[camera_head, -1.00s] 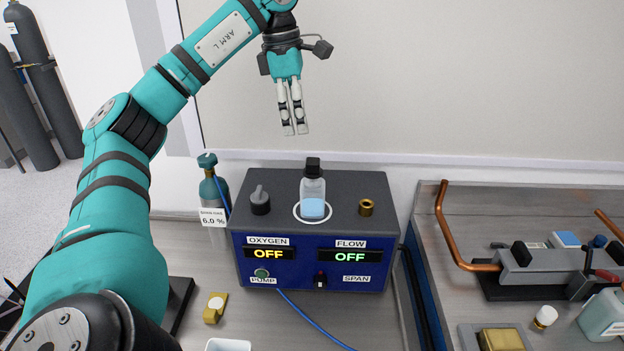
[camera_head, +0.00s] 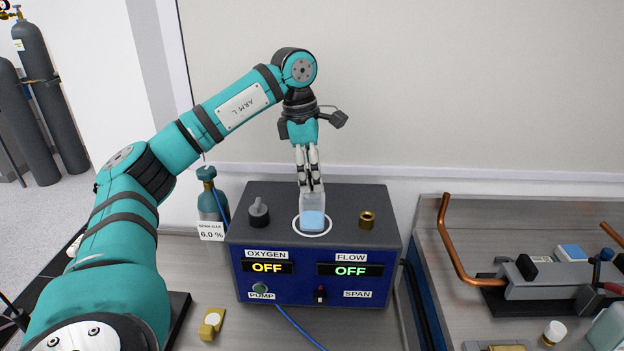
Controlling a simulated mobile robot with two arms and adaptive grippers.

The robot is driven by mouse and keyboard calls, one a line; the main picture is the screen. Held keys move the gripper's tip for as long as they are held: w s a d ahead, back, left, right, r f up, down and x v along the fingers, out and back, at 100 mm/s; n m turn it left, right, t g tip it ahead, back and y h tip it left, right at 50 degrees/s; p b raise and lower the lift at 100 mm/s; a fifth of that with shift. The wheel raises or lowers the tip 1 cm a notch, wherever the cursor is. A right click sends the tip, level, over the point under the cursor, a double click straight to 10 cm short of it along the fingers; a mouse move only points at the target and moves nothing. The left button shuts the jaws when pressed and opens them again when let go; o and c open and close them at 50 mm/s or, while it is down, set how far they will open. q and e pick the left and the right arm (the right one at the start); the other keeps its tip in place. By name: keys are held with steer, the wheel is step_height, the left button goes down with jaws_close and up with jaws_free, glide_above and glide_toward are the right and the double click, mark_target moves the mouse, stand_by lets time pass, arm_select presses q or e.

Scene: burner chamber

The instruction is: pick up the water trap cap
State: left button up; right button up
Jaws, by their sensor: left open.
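The water trap, a clear bottle (camera_head: 312,218) with pale blue liquid, stands upright in a white ring on top of the dark analyser box (camera_head: 285,200). Its black cap is now almost wholly hidden behind my left gripper's fingers. My left gripper (camera_head: 311,186) points down with its fingertips at the top of the bottle, where the cap sits. It is open, with a narrow gap between the fingers. I cannot tell whether the fingers touch the cap. My right gripper is not in view.
A dark knob (camera_head: 258,213) and a brass fitting (camera_head: 367,220) stand on the box either side of the bottle. A teal gas cylinder (camera_head: 208,200) is at its left. A bent copper pipe (camera_head: 449,240) rises at the right. The wall is close behind.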

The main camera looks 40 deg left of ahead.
arm_select(q)
steer(key=c, duration=0.6)
steer(key=shift+c, duration=0.3)
steer(key=shift+r, duration=0.1)
